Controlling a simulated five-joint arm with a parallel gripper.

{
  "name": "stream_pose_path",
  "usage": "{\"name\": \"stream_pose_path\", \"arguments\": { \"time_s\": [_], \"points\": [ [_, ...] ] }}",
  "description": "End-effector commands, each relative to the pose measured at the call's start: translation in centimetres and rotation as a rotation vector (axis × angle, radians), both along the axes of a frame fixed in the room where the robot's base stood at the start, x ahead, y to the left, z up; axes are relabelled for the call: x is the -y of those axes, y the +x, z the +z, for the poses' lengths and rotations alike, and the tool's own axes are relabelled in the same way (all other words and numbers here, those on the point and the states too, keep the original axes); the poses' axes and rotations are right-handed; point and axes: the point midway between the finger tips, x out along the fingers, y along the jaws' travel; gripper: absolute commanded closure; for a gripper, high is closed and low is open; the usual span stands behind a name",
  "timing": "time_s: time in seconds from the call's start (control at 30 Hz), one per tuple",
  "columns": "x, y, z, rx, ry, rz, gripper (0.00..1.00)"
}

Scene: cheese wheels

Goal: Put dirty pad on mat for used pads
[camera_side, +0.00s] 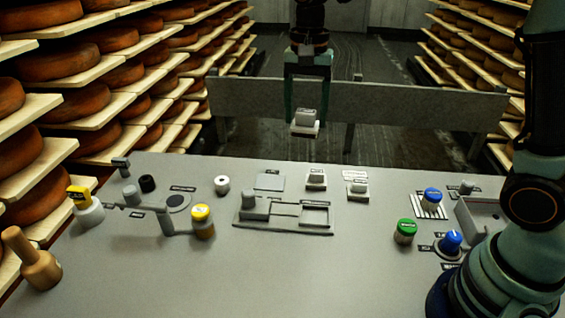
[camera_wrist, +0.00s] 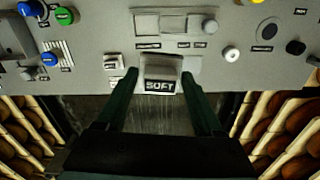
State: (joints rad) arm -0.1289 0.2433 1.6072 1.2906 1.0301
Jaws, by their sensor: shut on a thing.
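My gripper (camera_side: 306,116) is shut on a grey pad block with a pale base (camera_side: 305,126), held in the air beyond the table's far edge. In the wrist view the held pad (camera_wrist: 160,68) sits between both fingertips of my gripper (camera_wrist: 160,78), with a label reading SOFT facing the camera. I cannot tell whether it is dirty. A flat grey square (camera_side: 270,182), which looks like the mat, lies bare near the far edge. It also shows in the wrist view (camera_wrist: 193,65), partly hidden by the held pad and a finger.
Two similar pad blocks (camera_side: 316,180) (camera_side: 357,189) stand right of the square.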

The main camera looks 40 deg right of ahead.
Motion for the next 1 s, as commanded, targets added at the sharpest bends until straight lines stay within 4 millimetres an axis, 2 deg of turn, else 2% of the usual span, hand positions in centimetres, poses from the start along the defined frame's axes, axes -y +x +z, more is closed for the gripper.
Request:
{"name": "stream_pose_path", "arguments": {
  "time_s": [0.03,0.2,0.4,0.63,0.73,1.0],
  "points": [
    [0.2,1.4,-0.1,-0.002,0.0,-0.03,0.87],
    [0.6,5.3,-0.2,-0.002,0.0,-0.127,0.87],
    [1.3,8.6,-0.8,-0.001,0.0,-0.223,0.87],
    [1.7,10.1,-1.3,-0.001,0.0,-0.273,0.87],
    [1.7,10.2,-2.3,-0.004,0.0,-0.278,0.87],
    [1.7,10.2,-8.5,-0.006,-0.001,-0.278,0.87]
  ]
}}
